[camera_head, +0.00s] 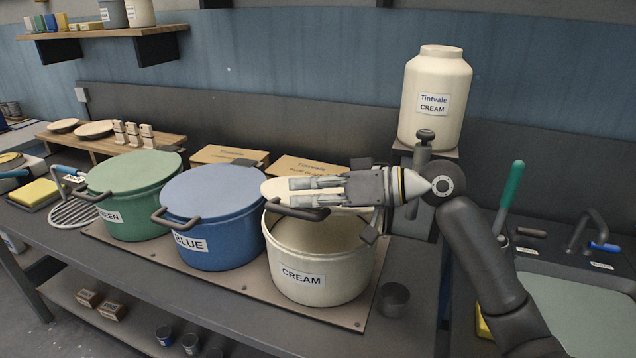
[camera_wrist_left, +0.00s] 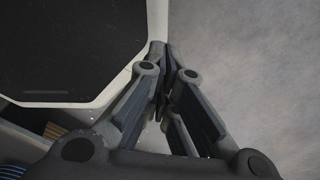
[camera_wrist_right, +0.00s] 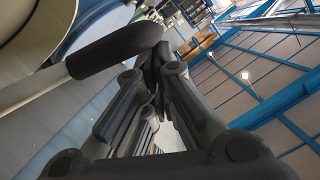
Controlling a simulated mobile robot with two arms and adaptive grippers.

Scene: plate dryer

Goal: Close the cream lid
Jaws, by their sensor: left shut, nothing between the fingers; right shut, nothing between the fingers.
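The cream pot (camera_head: 316,291), labelled CREAM, stands at the right end of a row of three pots, its mouth uncovered at the front. A flat cream piece, apparently the cream lid (camera_head: 271,191), shows above the pot's back rim, partly hidden behind my right gripper (camera_head: 291,186). That gripper is shut, pointing left above the pot; I cannot tell whether it touches the lid. In the right wrist view, my shut right gripper (camera_wrist_right: 158,62) is beside a dark rounded handle (camera_wrist_right: 115,48). My left gripper (camera_wrist_left: 162,52) is shut and empty in the left wrist view.
The blue pot (camera_head: 213,222) and green pot (camera_head: 135,200) stand to the left with lids on. A cream jar (camera_head: 435,100) is behind right. A small dark cup (camera_head: 394,299) stands right of the cream pot, and a sink (camera_head: 575,310) is further right.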

